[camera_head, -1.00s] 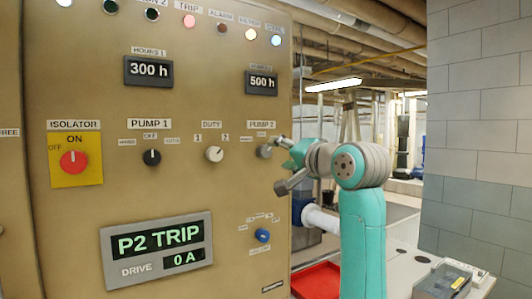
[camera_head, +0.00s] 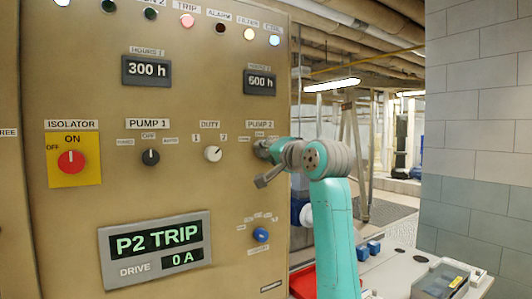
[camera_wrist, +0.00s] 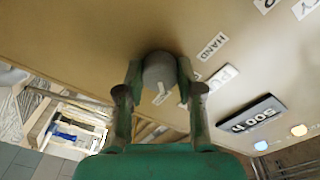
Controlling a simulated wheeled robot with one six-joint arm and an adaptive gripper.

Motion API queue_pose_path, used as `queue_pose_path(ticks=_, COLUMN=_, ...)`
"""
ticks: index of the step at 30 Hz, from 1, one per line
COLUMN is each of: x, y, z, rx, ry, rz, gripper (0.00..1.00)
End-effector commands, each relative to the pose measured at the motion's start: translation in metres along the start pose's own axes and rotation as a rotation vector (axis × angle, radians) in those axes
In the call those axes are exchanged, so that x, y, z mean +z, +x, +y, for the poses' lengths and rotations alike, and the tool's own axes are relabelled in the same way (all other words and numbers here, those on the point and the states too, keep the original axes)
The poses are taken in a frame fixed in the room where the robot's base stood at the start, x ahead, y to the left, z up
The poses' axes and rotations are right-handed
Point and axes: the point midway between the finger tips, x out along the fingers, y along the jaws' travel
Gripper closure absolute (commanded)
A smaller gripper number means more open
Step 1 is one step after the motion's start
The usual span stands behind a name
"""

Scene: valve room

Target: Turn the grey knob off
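The grey knob (camera_head: 261,150) sits under the PUMP 2 label on the tan panel, partly covered by my gripper in the head view. In the wrist view the round grey knob (camera_wrist: 160,72) lies between the two fingertips of my gripper (camera_wrist: 160,78), one on each side. The fingers are apart, with hardly any gap to the knob; firm contact does not show. A pale mark shows on the knob's lower edge. The HAND label (camera_wrist: 213,46) is beside it, and the knob hides part of the other lettering.
A white DUTY knob (camera_head: 212,154), a black PUMP 1 knob (camera_head: 150,157) and a red ISOLATOR switch (camera_head: 71,161) are to the left. A blue knob (camera_head: 260,235) is below. The display (camera_head: 155,249) reads P2 TRIP. A tiled wall (camera_head: 480,130) stands at right.

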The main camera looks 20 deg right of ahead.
Motion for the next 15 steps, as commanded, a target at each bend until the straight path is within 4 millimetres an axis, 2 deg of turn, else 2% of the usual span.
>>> queue_pose_path(ticks=1, x=0.0001, y=0.0002, z=0.0002, rx=0.0, ry=0.0, rz=0.0, gripper=0.86)
queue_pose_path(ticks=3, x=0.0001, y=0.0002, z=0.0002, rx=0.0, ry=0.0, rz=0.0, gripper=0.98)
queue_pose_path(ticks=15, x=0.0002, y=0.0002, z=0.0005, rx=-0.002, ry=-0.072, rz=0.001, gripper=0.98)
